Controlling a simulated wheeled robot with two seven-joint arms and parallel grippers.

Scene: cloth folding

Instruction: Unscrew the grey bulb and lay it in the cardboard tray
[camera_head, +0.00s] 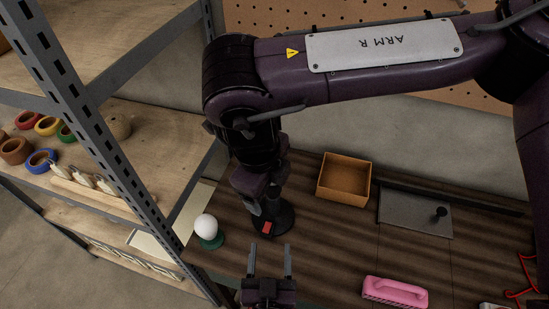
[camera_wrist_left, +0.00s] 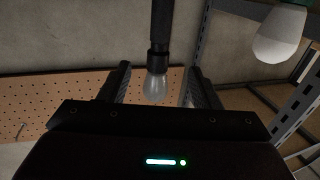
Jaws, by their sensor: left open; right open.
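The grey bulb (camera_wrist_left: 157,87) sits in a black socket on a black stem, which the left wrist view shows upside down. In that view the bulb appears between the fingers of my open left gripper (camera_wrist_left: 158,75); whether they touch it cannot be told. In the head view my left gripper (camera_head: 270,248) is at the bottom, in front of a round black base (camera_head: 284,220). My right gripper (camera_head: 258,203) points down over that base and hides the bulb there. It is open, though its finger gap is hard to see. The open cardboard tray (camera_head: 345,178) stands empty to the right.
A white bulb (camera_head: 206,227) stands on a green base left of the black base, and it shows in the left wrist view (camera_wrist_left: 280,35). A pink-handled brush (camera_head: 395,292) and a grey plate with a black knob (camera_head: 402,212) lie right. A metal-post shelf (camera_head: 110,150) borders the left.

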